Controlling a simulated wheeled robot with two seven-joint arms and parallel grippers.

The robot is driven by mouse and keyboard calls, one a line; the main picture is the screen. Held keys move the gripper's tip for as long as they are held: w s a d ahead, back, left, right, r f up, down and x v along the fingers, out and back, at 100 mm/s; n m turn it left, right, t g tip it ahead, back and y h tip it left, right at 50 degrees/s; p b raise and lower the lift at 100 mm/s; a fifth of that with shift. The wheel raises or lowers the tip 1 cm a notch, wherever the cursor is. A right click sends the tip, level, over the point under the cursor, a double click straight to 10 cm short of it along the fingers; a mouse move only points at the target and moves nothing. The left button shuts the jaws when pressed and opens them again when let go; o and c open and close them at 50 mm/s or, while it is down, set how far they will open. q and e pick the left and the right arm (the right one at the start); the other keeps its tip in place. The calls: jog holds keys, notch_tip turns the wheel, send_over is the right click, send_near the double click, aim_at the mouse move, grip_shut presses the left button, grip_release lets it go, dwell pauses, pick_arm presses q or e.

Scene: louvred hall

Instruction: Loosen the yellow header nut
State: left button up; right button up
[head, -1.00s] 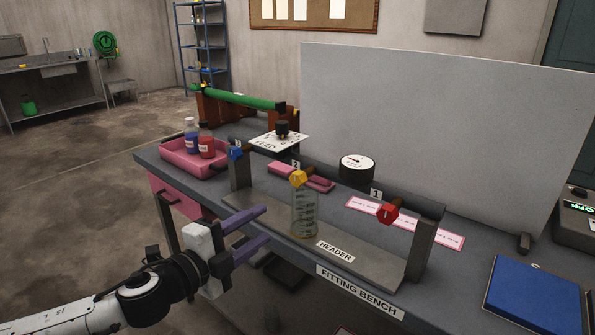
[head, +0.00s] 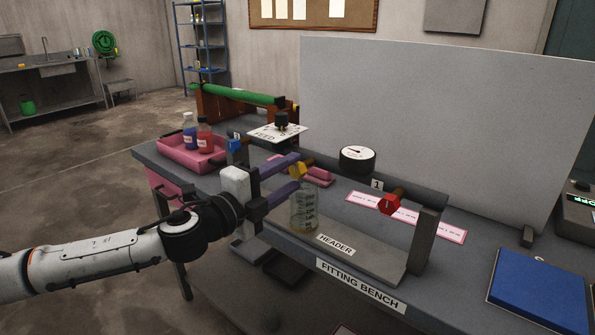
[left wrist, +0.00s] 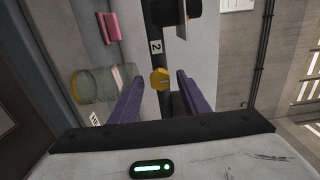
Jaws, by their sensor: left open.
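The yellow header nut (head: 299,170) sits on the header pipe, at the label 2, above a clear glass jar. It also shows in the left wrist view (left wrist: 159,78), ahead of the fingertips and between their lines. My left gripper (head: 294,173) is open, its two purple fingers pointing at the nut. In the left wrist view the fingers (left wrist: 158,92) stand apart with nothing held. Whether they touch the nut cannot be told. The red nut (head: 390,204) is to the right, and the blue nut (head: 235,146) to the left. My right gripper is not in view.
The glass jar (head: 304,210) stands on the header base just below the yellow nut. A pink tray (head: 180,158) with bottles is at left, a gauge (head: 357,158) behind. A tall grey panel (head: 440,120) stands at the back.

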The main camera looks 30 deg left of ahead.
pick_arm(q)
jog(key=shift+w+r, duration=0.15)
jog(key=shift+w, duration=0.35)
jog(key=shift+w+p, duration=0.3)
jog(key=shift+p, duration=0.05)
jog(key=shift+w+d, duration=0.15)
jog(key=shift+w, duration=0.4)
grip_shut()
dwell(0.6)
